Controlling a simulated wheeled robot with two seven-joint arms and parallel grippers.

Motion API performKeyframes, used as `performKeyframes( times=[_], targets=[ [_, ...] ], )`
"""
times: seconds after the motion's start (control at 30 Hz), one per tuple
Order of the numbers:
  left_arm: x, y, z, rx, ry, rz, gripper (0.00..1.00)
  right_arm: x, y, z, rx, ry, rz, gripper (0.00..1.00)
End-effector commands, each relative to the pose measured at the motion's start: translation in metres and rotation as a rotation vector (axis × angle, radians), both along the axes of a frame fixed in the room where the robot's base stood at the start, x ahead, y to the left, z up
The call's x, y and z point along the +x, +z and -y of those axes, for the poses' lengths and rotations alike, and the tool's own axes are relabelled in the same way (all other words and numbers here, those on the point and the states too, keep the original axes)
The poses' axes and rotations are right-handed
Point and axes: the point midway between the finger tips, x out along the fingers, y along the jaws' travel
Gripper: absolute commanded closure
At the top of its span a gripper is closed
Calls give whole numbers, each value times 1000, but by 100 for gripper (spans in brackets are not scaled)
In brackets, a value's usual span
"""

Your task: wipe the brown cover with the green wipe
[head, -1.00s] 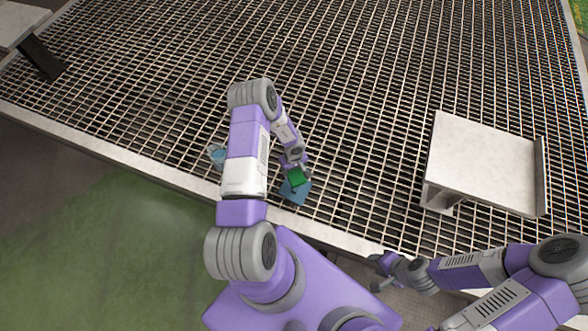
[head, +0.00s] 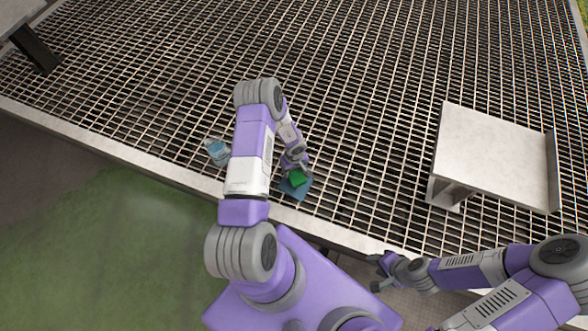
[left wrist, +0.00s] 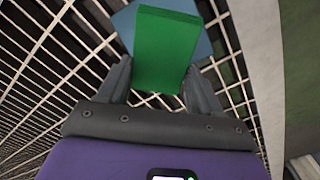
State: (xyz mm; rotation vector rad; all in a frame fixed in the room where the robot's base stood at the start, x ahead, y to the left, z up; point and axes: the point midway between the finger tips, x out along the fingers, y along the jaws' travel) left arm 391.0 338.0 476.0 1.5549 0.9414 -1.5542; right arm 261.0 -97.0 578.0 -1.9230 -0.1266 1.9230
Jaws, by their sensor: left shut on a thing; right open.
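The green wipe (head: 297,179) is a small green block. My left gripper (head: 296,170) is shut on it. In the left wrist view the wipe (left wrist: 166,50) sits between the two fingers of my left gripper (left wrist: 158,78). A flat blue square (head: 300,194) lies under the wipe on the grating; it also shows in the left wrist view (left wrist: 205,48). The wipe hides much of it, and I cannot tell whether they touch. I see no brown cover. My right gripper (head: 379,270) is open and empty near the platform's front edge.
A small clear and blue container (head: 217,151) stands on the grating, left of my left arm. A pale bench-like stand (head: 495,155) is at the right. A dark-legged pale stand (head: 25,30) is at the far left. The grating (head: 350,80) beyond is clear.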

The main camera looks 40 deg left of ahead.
Motion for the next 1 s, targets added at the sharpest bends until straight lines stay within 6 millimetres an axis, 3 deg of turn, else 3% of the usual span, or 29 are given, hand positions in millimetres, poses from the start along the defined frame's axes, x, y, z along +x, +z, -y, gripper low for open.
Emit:
performKeyframes(
  times=[1.0],
  targets=[
    [0, -12, 0, -1, 0, 0, 60, 0, -8, 0, 0, 0, 0, 57]
  ],
)
